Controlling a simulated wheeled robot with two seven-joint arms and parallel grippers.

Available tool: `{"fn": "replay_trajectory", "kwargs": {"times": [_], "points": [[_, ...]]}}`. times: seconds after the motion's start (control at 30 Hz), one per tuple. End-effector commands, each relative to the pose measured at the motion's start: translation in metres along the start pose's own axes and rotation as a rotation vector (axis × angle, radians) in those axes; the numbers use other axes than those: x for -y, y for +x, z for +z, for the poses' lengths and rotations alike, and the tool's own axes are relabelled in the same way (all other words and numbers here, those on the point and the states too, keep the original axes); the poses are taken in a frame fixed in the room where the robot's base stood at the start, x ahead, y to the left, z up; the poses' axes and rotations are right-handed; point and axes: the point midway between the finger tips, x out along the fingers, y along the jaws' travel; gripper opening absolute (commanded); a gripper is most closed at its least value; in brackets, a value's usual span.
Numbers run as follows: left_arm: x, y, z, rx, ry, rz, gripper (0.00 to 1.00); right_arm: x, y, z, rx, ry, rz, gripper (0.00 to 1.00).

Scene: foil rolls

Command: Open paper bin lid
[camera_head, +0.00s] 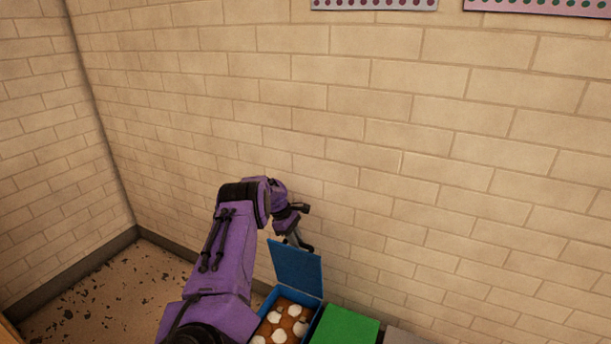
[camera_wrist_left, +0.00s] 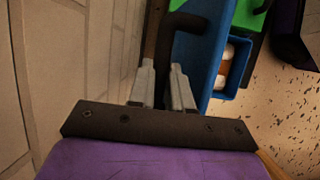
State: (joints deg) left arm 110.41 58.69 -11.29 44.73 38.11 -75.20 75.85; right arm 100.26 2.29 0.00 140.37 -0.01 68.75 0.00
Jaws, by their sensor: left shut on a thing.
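The blue paper bin (camera_head: 264,305) stands on the floor by the wall, with crumpled white pieces on a brown layer inside. Its blue lid (camera_head: 297,268) is raised and stands steeply up at the bin's back, near the wall. My left gripper (camera_head: 297,242) is at the lid's upper edge. In the left wrist view my left gripper (camera_wrist_left: 164,85) is shut on a dark hooked handle (camera_wrist_left: 185,22) beside the blue lid (camera_wrist_left: 202,60). The gripper partly hides the handle. My right gripper is not in view.
A green lid (camera_head: 343,326) is just right of the blue bin, and a grey one (camera_head: 403,337) is beyond it. The brick wall (camera_head: 420,180) is close behind. Speckled floor (camera_head: 100,290) is open at the left.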

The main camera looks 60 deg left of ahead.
Motion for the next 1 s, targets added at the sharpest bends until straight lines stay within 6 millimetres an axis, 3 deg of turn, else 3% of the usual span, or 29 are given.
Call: {"fn": "replay_trajectory", "kwargs": {"times": [0.43,0.47,0.53,0.83,1.0], "points": [[0.002,0.000,-0.007,0.000,-0.012,-0.001,0.00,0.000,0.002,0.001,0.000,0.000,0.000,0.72],[0.002,0.000,-0.007,0.000,-0.012,-0.001,0.22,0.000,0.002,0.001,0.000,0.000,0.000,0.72],[0.002,0.000,-0.007,0.001,-0.011,-0.001,0.44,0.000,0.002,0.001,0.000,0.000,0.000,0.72],[0.000,-0.003,-0.004,0.000,-0.006,0.000,0.44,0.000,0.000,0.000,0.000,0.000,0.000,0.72],[-0.001,-0.033,-0.001,0.002,-0.005,0.003,0.44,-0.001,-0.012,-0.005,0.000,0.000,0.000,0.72]]}}
